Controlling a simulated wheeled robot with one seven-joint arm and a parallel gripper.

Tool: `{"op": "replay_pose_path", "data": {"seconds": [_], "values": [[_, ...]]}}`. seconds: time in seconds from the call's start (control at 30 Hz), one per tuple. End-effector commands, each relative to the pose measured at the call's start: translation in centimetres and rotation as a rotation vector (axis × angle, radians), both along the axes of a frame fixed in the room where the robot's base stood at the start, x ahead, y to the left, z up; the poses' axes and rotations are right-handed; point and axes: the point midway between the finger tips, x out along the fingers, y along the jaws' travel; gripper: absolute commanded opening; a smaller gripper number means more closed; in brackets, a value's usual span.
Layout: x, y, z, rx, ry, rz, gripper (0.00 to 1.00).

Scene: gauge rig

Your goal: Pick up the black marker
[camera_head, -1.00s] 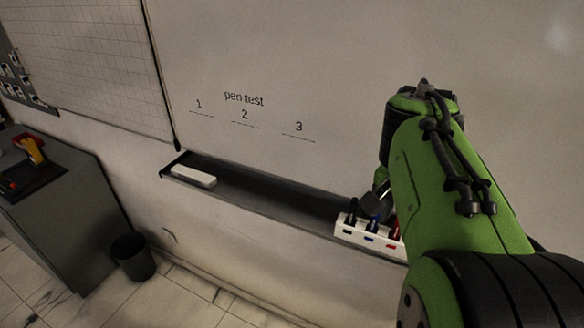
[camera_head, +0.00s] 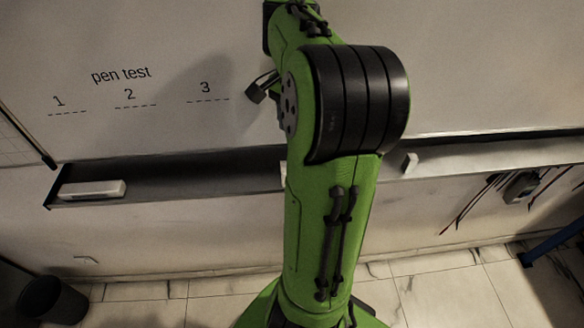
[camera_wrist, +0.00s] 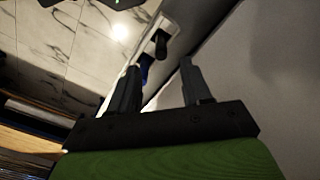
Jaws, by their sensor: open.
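In the wrist view, a dark capped stub (camera_wrist: 160,45) that looks like the black marker stands just beyond my gripper (camera_wrist: 158,66). A blue marker (camera_wrist: 146,68) shows beside my left finger, partly hidden by it. The two fingers are apart, with nothing clearly held between them. Whether a finger touches a marker cannot be told. In the head view, my green arm hides most of the marker holder; only a small pale bit (camera_head: 284,172) shows at the arm's left edge. My fingertips are not clear in that view.
The dark tray (camera_head: 200,172) runs along the whiteboard (camera_head: 200,40). A white eraser (camera_head: 92,189) lies at its left end, and a small pale block (camera_head: 410,162) right of my arm. A dark bin (camera_head: 50,300) stands on the floor. Cables hang at right.

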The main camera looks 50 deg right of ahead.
Motion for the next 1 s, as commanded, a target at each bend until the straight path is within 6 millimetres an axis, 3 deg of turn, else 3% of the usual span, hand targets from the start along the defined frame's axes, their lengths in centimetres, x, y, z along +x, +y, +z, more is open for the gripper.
{"op": "replay_pose_path", "data": {"seconds": [0.4, 0.67, 1.0], "values": [[0.1, 0.1, -6.4, 0.002, 0.001, 0.002, 0.48], [0.1, 0.0, -6.9, -0.001, -0.001, 0.002, 0.48], [0.1, 0.0, -6.9, -0.002, -0.001, 0.002, 0.0]]}}
